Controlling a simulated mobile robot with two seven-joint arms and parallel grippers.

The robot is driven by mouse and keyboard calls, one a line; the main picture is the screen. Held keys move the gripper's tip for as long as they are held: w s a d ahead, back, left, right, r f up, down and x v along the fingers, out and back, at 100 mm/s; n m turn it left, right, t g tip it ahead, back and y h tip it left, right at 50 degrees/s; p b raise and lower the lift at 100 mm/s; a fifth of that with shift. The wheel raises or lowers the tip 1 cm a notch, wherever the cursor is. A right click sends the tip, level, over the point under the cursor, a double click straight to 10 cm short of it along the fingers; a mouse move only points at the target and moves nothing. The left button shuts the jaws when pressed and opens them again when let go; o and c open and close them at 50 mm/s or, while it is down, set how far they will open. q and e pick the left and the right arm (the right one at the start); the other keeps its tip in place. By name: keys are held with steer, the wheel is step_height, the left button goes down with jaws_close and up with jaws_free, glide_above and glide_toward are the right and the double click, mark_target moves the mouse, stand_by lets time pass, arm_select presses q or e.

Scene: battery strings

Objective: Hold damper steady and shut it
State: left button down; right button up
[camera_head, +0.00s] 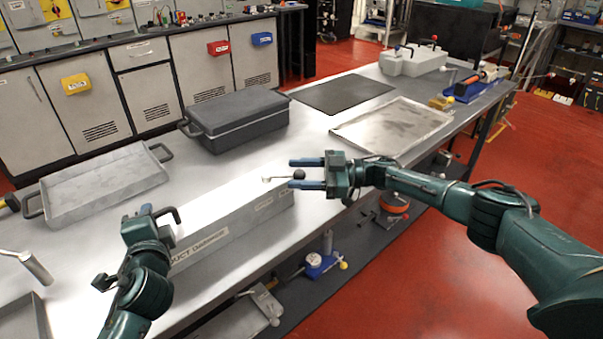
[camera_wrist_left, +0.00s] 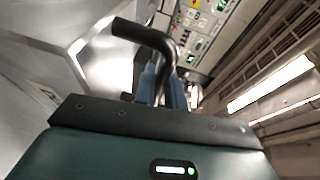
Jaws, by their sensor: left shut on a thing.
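The damper duct (camera_head: 222,218) is a long grey box with a label on its front, lying along the front edge of the metal bench. A black bent handle (camera_head: 168,212) rises at its left end and also shows in the left wrist view (camera_wrist_left: 145,32). A thin lever (camera_head: 276,178) with a black ball knob (camera_head: 299,174) stands at the duct's right end. My right gripper (camera_head: 291,173) is open, with its blue fingers on either side of the knob. I cannot tell whether they touch it.
A dark lidded case (camera_head: 238,120) and a grey tray with handles (camera_head: 105,185) stand behind the duct. A flat metal tray (camera_head: 440,113) and a black mat (camera_head: 343,92) lie to the right. A lower shelf holds tools. The red floor on the right is open.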

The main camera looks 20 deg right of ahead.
steer(key=shift+f, duration=0.1)
steer(key=v, duration=1.2)
